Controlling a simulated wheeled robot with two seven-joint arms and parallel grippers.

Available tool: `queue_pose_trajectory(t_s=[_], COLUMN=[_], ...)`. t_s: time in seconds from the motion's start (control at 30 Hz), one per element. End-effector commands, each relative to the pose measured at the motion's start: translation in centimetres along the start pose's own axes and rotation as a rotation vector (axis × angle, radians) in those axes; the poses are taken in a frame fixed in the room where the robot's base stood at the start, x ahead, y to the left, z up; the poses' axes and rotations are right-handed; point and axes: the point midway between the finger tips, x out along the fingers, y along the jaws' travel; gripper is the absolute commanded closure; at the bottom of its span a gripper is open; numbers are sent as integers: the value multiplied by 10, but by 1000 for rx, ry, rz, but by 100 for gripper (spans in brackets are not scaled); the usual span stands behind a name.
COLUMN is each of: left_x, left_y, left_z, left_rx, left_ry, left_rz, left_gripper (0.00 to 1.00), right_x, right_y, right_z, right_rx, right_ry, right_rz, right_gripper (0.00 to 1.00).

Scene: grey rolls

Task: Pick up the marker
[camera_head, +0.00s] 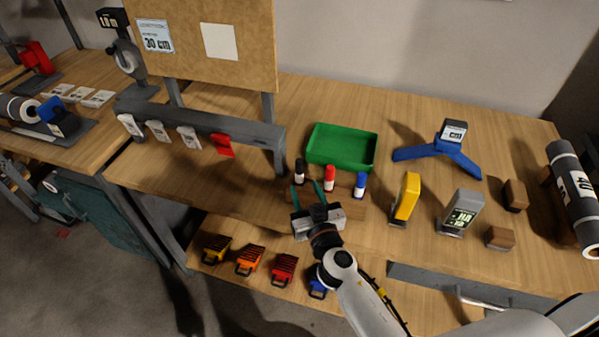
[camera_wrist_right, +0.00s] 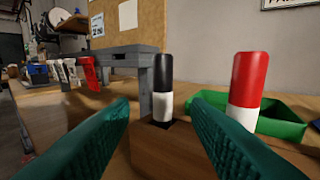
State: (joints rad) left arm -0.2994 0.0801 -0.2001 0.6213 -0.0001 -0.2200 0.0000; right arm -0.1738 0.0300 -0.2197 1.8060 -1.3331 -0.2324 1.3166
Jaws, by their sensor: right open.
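Three markers stand upright in a wooden holder block (camera_head: 345,199): a black one (camera_head: 300,169), a red one (camera_head: 330,178) and a blue one (camera_head: 360,185). My right gripper (camera_head: 307,188) is open and empty, just in front of the block at its black-marker end. In the right wrist view, the black marker (camera_wrist_right: 163,82) stands in the gap between the green fingers (camera_wrist_right: 160,112), ahead of the tips. The red marker (camera_wrist_right: 247,90) shows above the right finger. The blue marker is out of the wrist view. My left gripper is not in view.
A green tray (camera_head: 343,148) sits just behind the holder. To the right stand a yellow tool (camera_head: 405,200), a grey device with a display (camera_head: 460,213) and a blue stand (camera_head: 437,151). A grey rail (camera_head: 220,127) with hanging tags is at left. Coloured clips lie on a lower shelf (camera_head: 215,277).

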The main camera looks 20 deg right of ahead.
Motion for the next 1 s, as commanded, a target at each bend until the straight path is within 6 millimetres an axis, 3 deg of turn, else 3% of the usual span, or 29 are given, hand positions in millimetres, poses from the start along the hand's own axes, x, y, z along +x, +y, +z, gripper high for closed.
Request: queue_pose_trajectory(t_s=[0.27, 0.53, 0.83, 0.87, 1.0], left_x=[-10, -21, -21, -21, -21], left_y=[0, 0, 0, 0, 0], left_z=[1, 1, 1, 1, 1], left_rx=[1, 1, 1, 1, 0], left_ry=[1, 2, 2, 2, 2], left_rz=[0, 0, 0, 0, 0], left_gripper=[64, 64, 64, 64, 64], right_x=[24, 63, 68, 68, 68], right_y=[-1, -3, -3, -3, -3], right_z=[3, 4, 3, 3, 3], right_rx=[-1, -1, 0, 0, 0], right_ry=[1, 1, 2, 2, 2], right_rz=[-1, -1, -1, -1, -1], right_gripper=[57, 57, 57, 58, 81])
